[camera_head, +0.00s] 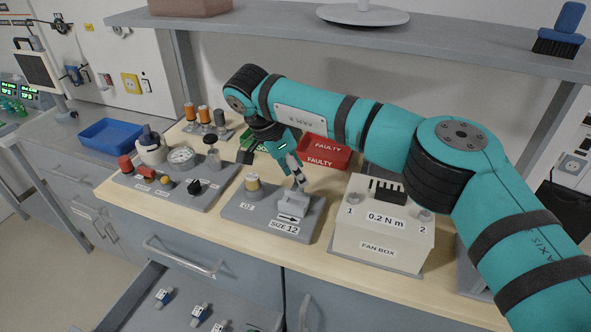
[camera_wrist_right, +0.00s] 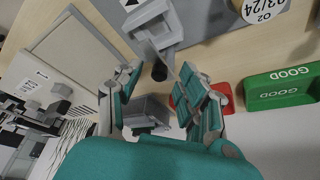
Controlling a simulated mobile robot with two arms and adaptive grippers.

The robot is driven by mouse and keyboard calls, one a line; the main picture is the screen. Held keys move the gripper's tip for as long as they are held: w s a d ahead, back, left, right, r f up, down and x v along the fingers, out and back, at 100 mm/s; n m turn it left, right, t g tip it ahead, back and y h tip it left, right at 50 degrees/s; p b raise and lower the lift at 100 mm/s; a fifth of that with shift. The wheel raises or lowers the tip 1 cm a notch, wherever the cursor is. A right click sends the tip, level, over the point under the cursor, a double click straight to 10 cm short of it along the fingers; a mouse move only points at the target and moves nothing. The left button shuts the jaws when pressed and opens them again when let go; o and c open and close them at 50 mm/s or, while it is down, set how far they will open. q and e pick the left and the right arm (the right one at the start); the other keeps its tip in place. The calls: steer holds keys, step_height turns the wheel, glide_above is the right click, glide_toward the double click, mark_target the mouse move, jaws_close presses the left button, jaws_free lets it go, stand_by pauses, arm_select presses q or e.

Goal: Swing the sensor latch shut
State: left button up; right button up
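A grey base (camera_head: 243,219) labelled SIZE 12 stands on the bench. It carries a round sensor (camera_head: 253,186) with a tan top and a light grey latch housing (camera_head: 292,204) beside it. In the right wrist view the housing (camera_wrist_right: 160,32) is at the top centre, with a dark round-ended piece (camera_wrist_right: 159,71) below it. I cannot tell the latch's swing position. My right gripper (camera_head: 297,176) is just above and behind the housing. Its fingers (camera_wrist_right: 157,82) are apart, one on each side of the dark piece; contact is not clear. My left gripper is out of view.
The fan box (camera_head: 376,240) stands close on the right, and a panel with knobs (camera_head: 172,180) on the left. A red FAULTY tray (camera_head: 324,151) and a green GOOD tray (camera_wrist_right: 284,88) lie behind. A shelf (camera_head: 380,40) overhangs the bench. An open drawer (camera_head: 130,290) is below.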

steer(key=v, duration=1.2)
steer(key=shift+s+f, duration=0.1)
steer(key=shift+f, duration=0.05)
